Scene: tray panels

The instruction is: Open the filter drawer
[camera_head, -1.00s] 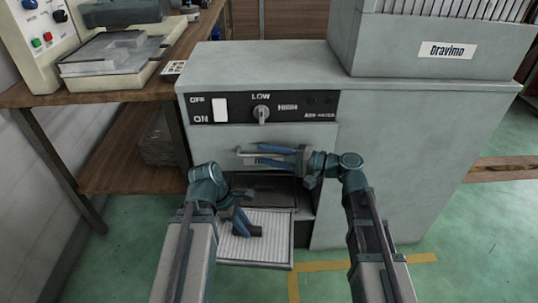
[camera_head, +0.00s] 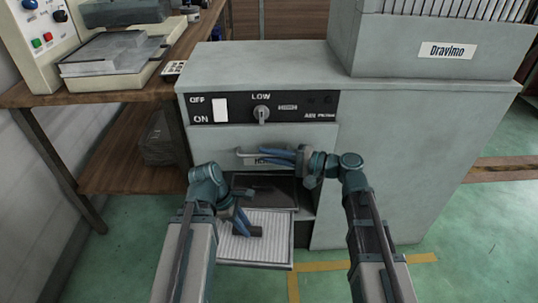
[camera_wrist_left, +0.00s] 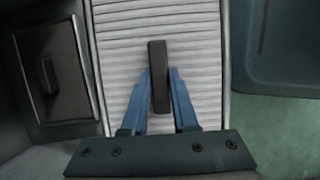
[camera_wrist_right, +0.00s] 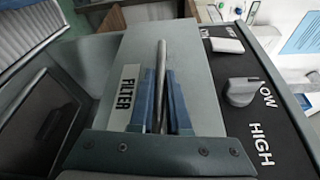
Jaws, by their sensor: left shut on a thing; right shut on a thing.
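The filter drawer front (camera_wrist_right: 195,75) is a grey panel under the control strip, with a white FILTER label (camera_wrist_right: 126,98) in the right wrist view. Its metal bar handle (camera_wrist_right: 161,58) runs between the fingers of my right gripper (camera_head: 268,154), which is shut on it. I cannot tell whether this drawer stands out from the cabinet. My left gripper (camera_head: 245,228) is lower, shut on a black handle (camera_wrist_left: 158,75) on a white ribbed panel (camera_wrist_left: 195,35). In the head view this panel (camera_head: 272,250) juts out low from the cabinet.
A dark panel (camera_head: 262,192) lies between the two; its handle (camera_wrist_left: 48,76) shows in the left wrist view. The control strip (camera_head: 235,107) with switch and knob is above the drawer. A wooden bench (camera_head: 135,175) stands left. Green floor (camera_head: 430,280) is free at right.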

